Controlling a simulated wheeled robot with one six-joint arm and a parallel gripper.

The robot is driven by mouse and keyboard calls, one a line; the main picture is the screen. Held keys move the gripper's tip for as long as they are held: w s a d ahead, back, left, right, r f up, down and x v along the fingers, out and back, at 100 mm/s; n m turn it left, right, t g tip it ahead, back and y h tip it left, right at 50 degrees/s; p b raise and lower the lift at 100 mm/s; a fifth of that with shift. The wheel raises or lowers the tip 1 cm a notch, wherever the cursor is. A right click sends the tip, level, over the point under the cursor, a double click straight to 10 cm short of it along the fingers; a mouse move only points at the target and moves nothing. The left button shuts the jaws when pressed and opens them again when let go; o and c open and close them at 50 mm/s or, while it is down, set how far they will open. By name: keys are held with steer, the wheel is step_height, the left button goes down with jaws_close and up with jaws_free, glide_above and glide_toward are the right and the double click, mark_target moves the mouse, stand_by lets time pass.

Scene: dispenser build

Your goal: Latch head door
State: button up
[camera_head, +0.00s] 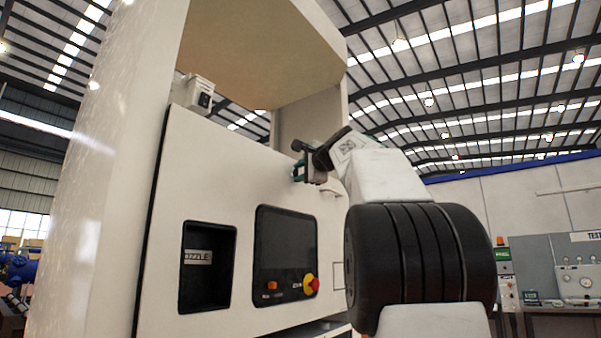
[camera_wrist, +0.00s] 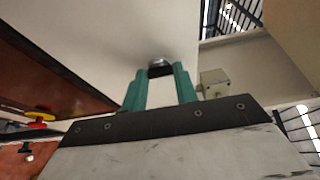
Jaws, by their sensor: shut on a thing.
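The head door (camera_head: 215,165) is the large white front panel of the dispenser, and it looks closed or nearly closed in the head view. My gripper (camera_head: 298,172) is at the upper right part of this panel, below the open bay. In the wrist view, the two green fingers of my gripper (camera_wrist: 160,80) are shut on a small dark metallic latch (camera_wrist: 159,66) on the white panel. The fingers and arm hide most of the latch in the head view. I cannot tell whether it is engaged.
The door carries a dark screen (camera_head: 285,245), a red and yellow stop button (camera_head: 311,285) and a nozzle recess (camera_head: 207,265). A small grey box (camera_head: 195,93) sits at the top edge; it also shows in the wrist view (camera_wrist: 215,84). A test bench (camera_head: 570,290) stands far right.

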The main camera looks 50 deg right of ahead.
steer(key=o, duration=1)
steer(key=v, duration=0.7)
steer(key=shift+s+a, duration=0.15)
steer(key=shift+s, duration=0.2)
